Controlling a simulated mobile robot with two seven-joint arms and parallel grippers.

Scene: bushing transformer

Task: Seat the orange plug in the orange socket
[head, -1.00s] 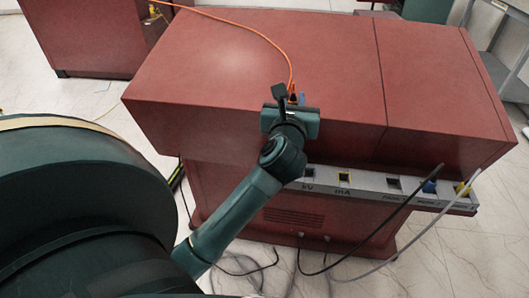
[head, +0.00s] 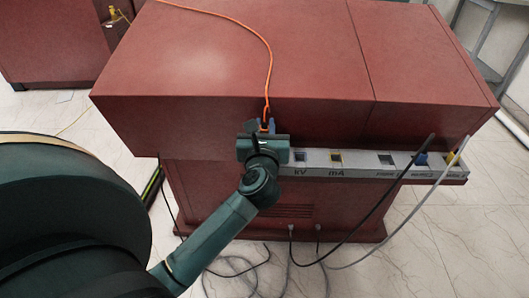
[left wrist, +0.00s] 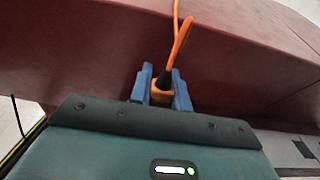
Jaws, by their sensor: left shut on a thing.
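My left gripper (head: 266,126) is shut on the orange plug, just in front of the red cabinet's upper front face and by the left end of the socket panel. In the left wrist view the plug (left wrist: 161,91) sits between the two blue fingers. An orange cable (head: 268,62) rises from the plug and runs back over the cabinet top. I cannot make out an orange socket; my gripper and wrist cover the panel's left end. My right gripper is not in view.
The light panel (head: 316,169) runs along the cabinet (head: 235,65), with kV and mA openings, one yellow-rimmed. A blue plug (head: 421,159) and a yellow plug (head: 452,156) sit at its right. A black cable (head: 375,222) and a grey cable hang in front.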

